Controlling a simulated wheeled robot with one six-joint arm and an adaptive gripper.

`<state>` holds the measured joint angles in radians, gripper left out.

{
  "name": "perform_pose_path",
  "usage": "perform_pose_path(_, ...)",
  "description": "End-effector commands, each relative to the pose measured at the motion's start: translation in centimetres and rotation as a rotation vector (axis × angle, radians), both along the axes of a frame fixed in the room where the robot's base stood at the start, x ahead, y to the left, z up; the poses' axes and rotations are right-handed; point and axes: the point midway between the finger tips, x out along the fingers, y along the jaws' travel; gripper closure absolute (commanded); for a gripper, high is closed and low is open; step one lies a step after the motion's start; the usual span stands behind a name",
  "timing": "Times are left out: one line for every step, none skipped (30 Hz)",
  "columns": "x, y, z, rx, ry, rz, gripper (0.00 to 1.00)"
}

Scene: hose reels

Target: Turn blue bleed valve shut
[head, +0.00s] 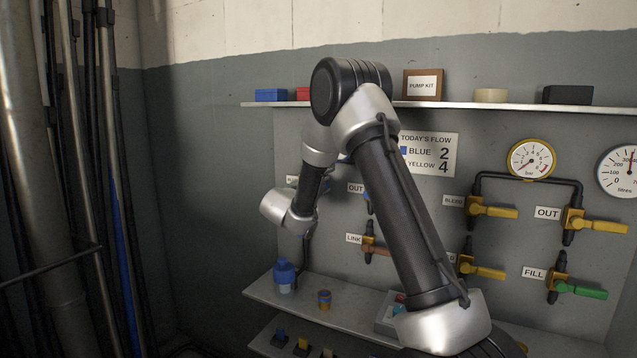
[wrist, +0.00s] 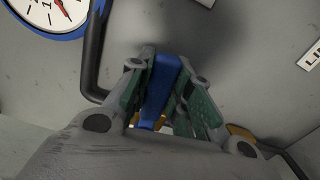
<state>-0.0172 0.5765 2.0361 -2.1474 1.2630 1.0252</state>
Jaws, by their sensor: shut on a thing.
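My gripper (wrist: 163,92) shows in the wrist view with its two green-padded fingers shut on a blue valve lever (wrist: 165,72), one finger on each side of it. No label naming this lever is readable there. A blue-rimmed gauge (wrist: 57,12) and a dark bent pipe (wrist: 91,70) are beside it at the left. In the head view my arm covers the gripper and most of the blue valves.
A LINK label (head: 354,238) is on the wall panel near an orange-brown lever (head: 377,250). Yellow levers (head: 491,211) and a green FILL lever (head: 586,291) stick out at the right. A sign (head: 433,155) reads blue 2, yellow 4. A blue bottle (head: 285,275) stands on the lower shelf.

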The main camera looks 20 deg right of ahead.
Motion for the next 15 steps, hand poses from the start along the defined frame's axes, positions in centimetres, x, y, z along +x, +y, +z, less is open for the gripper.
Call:
perform_pose_path(-0.08,-0.03,-0.38,0.015,-0.014,-0.001,1.0)
perform_pose_path(-0.09,-0.03,-0.48,0.023,-0.024,-0.001,1.0)
perform_pose_path(-0.09,-0.04,-0.6,0.033,-0.038,-0.001,1.0)
perform_pose_path(-0.09,-0.03,-0.68,0.04,-0.046,-0.001,1.0)
perform_pose_path(-0.1,-0.04,-0.76,0.047,-0.055,-0.001,1.0)
perform_pose_path(-0.09,-0.05,-0.85,0.053,-0.064,-0.001,1.0)
perform_pose_path(-0.09,-0.05,-0.91,0.058,-0.069,-0.001,1.0)
perform_pose_path(-0.09,-0.04,-0.97,0.063,-0.076,-0.001,1.0)
perform_pose_path(-0.1,-0.04,-1.02,0.067,-0.081,-0.001,1.0)
perform_pose_path(-0.09,-0.04,-1.07,0.07,-0.084,-0.001,1.0)
perform_pose_path(-0.1,-0.04,-1.09,0.072,-0.086,-0.001,1.0)
perform_pose_path(-0.09,-0.03,-1.13,0.075,-0.09,-0.001,1.0)
perform_pose_path(-0.09,-0.03,-1.14,0.076,-0.091,0.0,1.0)
perform_pose_path(-0.09,-0.04,-1.16,0.078,-0.093,0.0,1.0)
perform_pose_path(-0.09,-0.03,-1.17,0.079,-0.095,0.0,1.0)
